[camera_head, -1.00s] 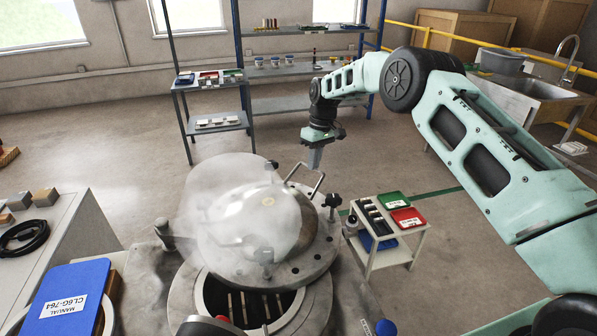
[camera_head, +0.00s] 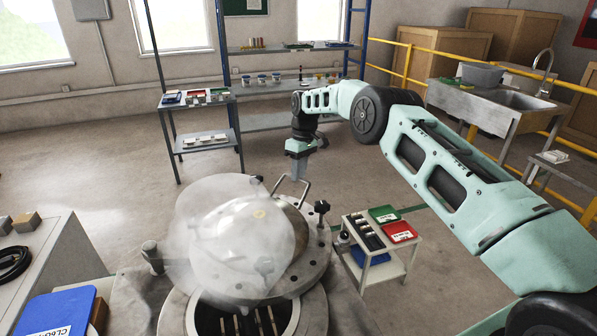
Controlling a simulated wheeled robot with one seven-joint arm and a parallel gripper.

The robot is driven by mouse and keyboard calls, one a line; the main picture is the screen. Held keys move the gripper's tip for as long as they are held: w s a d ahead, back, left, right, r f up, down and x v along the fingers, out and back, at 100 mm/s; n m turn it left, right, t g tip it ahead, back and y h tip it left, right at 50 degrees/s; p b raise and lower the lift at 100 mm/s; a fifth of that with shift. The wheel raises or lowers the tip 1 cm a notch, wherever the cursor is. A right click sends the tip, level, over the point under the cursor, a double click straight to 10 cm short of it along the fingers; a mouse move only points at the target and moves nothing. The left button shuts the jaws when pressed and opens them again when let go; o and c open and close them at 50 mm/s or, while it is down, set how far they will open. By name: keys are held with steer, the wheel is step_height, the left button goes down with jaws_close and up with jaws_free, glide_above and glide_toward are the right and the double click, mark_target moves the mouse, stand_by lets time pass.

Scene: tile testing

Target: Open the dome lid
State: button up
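The dome lid (camera_head: 225,240) is a cloudy, see-through dome on a grey metal flange (camera_head: 312,258), left of centre in the head view. The round chamber base (camera_head: 312,312) lies below and nearer to me. Its dark opening with several light rods (camera_head: 262,322) shows under the flange's near edge, so the lid is off the opening on this side. A bent metal handle (camera_head: 303,190) stands at the flange's far edge. My gripper (camera_head: 297,172) points down at the handle's top; I cannot tell whether they touch. Its fingers are too small to read.
A small white cart (camera_head: 385,270) with green and red trays stands close right of the chamber. A black knob (camera_head: 322,207) rises from the flange's right side. A bench (camera_head: 50,265) is at left. Shelving (camera_head: 285,122) stands behind; open floor lies between.

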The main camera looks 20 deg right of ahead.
steer(key=shift+r, duration=0.1)
step_height(320, 180, up, 12)
steer(key=w+d+p, duration=0.1)
steer(key=p, duration=0.2)
steer(key=shift+w+d+p, duration=0.15)
steer(key=shift+d+p, duration=0.15)
steer(key=shift+d, duration=0.1)
steer(key=shift+f, duration=0.2)
